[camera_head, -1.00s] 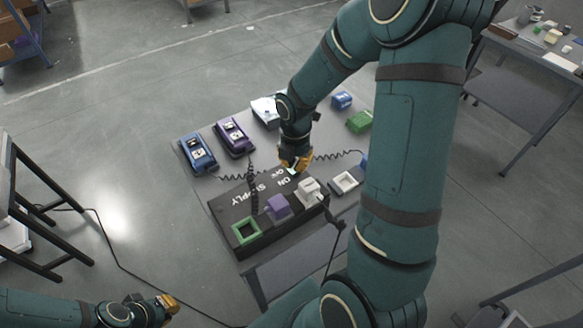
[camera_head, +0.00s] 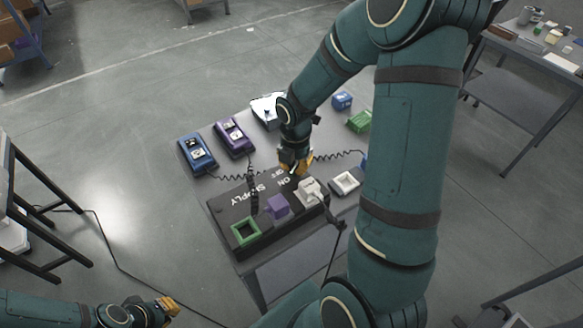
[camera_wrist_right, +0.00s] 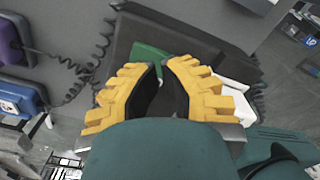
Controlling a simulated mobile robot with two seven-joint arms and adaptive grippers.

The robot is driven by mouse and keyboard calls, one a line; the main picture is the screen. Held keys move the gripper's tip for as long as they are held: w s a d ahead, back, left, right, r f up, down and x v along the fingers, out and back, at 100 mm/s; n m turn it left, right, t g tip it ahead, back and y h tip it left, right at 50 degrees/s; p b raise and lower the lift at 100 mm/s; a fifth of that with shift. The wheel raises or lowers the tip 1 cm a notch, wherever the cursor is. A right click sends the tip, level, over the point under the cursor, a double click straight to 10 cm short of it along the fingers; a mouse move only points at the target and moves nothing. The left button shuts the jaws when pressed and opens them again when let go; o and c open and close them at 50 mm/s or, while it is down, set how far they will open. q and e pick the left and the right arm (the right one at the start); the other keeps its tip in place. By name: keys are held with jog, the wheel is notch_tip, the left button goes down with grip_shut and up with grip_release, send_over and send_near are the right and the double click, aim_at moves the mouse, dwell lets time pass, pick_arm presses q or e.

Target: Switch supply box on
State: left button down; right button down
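The dark supply box (camera_head: 218,207) lies on the grey table, with white SUPPLY and ON/OFF lettering on its top. My right gripper (camera_head: 299,171) is over the ON/OFF end of the box, and its fingers hide part of the switch area. In the right wrist view my right gripper (camera_wrist_right: 162,66) has its yellow fingertips close together with nothing visible between them. A green part (camera_wrist_right: 149,57), perhaps the switch, shows just beyond the tips; contact and switch position cannot be told. My left gripper (camera_head: 168,305) is low at the left, away from the box.
The box carries a green frame (camera_head: 245,232), a purple plug (camera_head: 278,207) and a white plug (camera_head: 309,190). Blue (camera_head: 197,153) and purple (camera_head: 234,137) devices with coiled cables lie behind. A white-framed socket (camera_head: 346,182) lies at the right.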

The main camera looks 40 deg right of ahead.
jog(key=shift+f+b, duration=0.4)
jog(key=shift+f, duration=0.3)
dwell(0.5)
notch_tip(320, 180, up, 7)
jog(key=p, duration=0.6)
jog(key=shift+p, duration=0.3)
dwell(0.4)
